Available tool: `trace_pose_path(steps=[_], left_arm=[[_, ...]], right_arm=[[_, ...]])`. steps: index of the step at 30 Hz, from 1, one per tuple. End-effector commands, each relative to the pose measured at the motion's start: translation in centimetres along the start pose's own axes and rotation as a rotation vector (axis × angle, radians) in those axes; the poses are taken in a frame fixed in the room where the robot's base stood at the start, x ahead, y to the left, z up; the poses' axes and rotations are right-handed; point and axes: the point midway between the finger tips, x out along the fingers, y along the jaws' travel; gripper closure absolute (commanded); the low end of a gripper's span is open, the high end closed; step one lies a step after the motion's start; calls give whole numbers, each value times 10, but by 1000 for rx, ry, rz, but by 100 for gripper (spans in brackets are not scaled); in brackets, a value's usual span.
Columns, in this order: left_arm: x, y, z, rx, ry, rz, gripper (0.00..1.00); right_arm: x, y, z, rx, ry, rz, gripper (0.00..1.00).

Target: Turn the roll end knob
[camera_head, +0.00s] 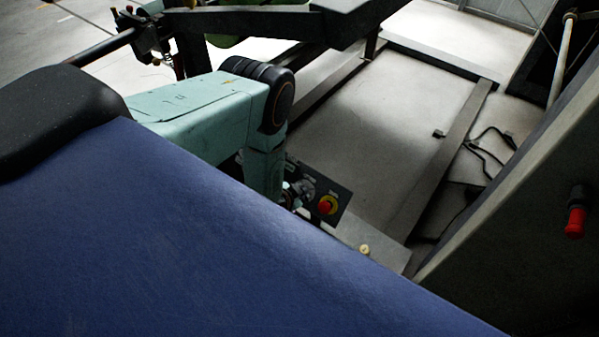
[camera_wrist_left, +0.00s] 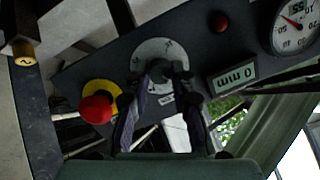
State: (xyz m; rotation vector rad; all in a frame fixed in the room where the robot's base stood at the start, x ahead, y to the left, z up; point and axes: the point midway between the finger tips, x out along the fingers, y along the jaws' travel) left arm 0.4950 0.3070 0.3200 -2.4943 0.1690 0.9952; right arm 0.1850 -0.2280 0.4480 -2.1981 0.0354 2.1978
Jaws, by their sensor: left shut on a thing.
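A control panel shows in the head view (camera_head: 341,192) below my left arm, and in the left wrist view (camera_wrist_left: 120,64). On it is a dark knob (camera_wrist_left: 157,66) in the middle of a round pale dial plate (camera_wrist_left: 150,50) with markings. My left gripper (camera_wrist_left: 167,80) is shut on the knob, one finger on each side, and the fingertips hide part of it. In the head view my left gripper (camera_head: 293,194) is small and partly hidden at the panel. My right gripper is not in view.
A red mushroom button (camera_wrist_left: 96,109) on a yellow ring sits left of the dial. A small red button (camera_wrist_left: 221,23), a counter display (camera_wrist_left: 232,76) and a round gauge (camera_wrist_left: 297,22) lie to the right. Dark frame bars (camera_head: 445,165) stand over the floor beyond the panel.

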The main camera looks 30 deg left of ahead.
Motion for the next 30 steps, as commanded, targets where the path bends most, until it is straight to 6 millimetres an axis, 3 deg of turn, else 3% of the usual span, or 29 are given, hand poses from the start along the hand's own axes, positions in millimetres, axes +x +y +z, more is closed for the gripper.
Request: trace_pose_path(steps=[30], left_arm=[[1, 4, 2, 944, 39, -174, 100]], right_arm=[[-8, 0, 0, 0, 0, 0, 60]])
